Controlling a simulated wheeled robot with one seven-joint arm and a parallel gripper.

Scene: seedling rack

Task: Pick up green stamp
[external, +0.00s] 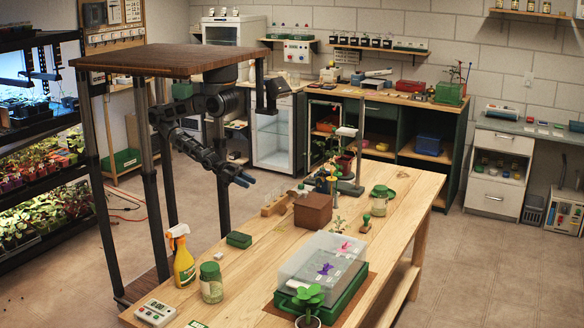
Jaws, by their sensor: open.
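A small upright piece with a green knob and a brown lower part (366,224) stands on the wooden table, right of the brown box; it looks like the green stamp, but it is too small to be sure. My gripper (245,180) hangs in the air above and beyond the table's left edge, to the left of the small piece and well apart from it. Its bluish fingers are open and nothing shows between them.
On the wooden table (262,262) are a brown box (313,211), a dark green block (239,240), a spray bottle (181,258), jars, and a clear-lidded tray (322,262) with a potted plant in front. A metal stand (347,165) rises at the far end.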

